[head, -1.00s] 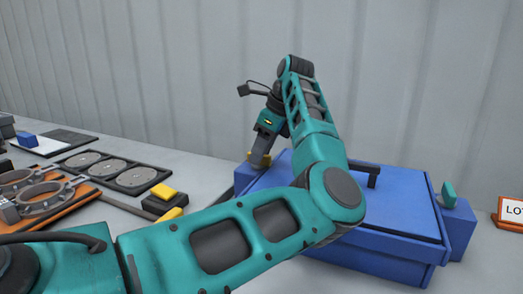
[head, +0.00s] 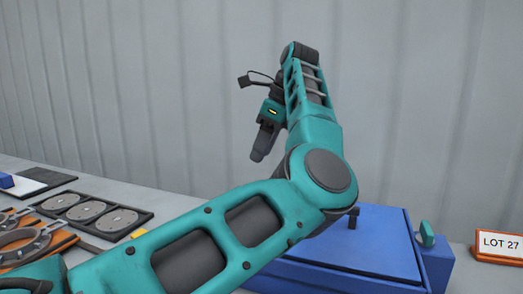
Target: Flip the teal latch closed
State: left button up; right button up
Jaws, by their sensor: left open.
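A blue case (head: 385,235) with a flat lid stands at the lower right. Its left part is hidden behind my left arm. The teal latch (head: 426,234) sticks up on a blue block at the case's right side. My left gripper (head: 260,154) hangs from the arm's far end, pointing down, up and to the left of the case and well apart from the latch. It is open, with nothing visible in it, though its fingers show small and nearly edge-on. My right gripper is not in view.
A dark handle (head: 353,216) stands on the lid. A "LOT 27" sign (head: 498,244) stands right of the case. At left are a dark tray (head: 90,212) with round discs and orange fixtures (head: 35,245). A corrugated wall rises behind the table.

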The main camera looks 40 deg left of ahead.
aim_at(426, 237)
jog(key=k, duration=1.5)
